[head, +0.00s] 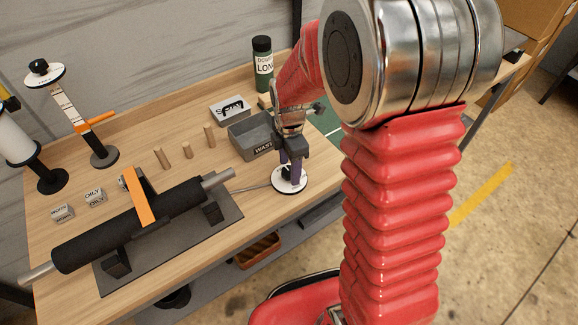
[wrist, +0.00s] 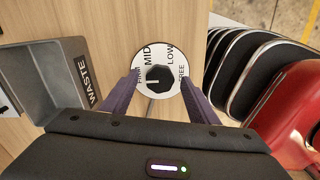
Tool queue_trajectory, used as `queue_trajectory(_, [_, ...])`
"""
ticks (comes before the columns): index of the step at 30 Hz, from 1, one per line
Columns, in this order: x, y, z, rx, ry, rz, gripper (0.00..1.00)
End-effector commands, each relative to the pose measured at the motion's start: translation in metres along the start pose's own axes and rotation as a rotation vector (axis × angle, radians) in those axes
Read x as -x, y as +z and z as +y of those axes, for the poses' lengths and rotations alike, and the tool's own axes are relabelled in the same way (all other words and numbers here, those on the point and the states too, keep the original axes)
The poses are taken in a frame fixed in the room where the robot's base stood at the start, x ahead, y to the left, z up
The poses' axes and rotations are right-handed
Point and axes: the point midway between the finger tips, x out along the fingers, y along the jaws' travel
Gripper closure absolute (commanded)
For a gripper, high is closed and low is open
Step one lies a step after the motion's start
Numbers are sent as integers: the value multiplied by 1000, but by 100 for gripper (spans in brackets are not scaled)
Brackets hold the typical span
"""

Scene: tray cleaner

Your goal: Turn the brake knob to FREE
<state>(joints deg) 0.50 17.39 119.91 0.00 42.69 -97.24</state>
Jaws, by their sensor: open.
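The brake knob (wrist: 160,77) is a black faceted knob on a white round dial marked FIRM, MID, LOW and FREE. Its white pointer line is on the left side of the knob, toward FIRM; FREE is at the right of the dial. In the head view the dial (head: 281,187) lies at the table's front right. My gripper (wrist: 161,80) is open above the dial, its purple fingers to the left and right of the knob. A gap shows on each side. In the head view my gripper (head: 290,172) points down and partly hides the knob.
The grey WASTE bin (head: 247,137) is close behind the dial, left of my gripper in the wrist view. A black roller (head: 130,228) with an orange band lies on a stand at left. Small wooden pegs (head: 187,151) stand behind it. A green bottle (head: 263,65) is at the back.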

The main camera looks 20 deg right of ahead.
Motion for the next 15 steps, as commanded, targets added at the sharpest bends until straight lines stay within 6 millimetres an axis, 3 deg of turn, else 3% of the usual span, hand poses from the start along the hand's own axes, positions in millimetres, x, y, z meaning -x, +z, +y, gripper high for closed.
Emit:
queue_trajectory(10, [-4, 0, 0, 0, -1, 0, 46])
queue_trajectory(15, [-4, 0, 0, 1, 0, 0, 58])
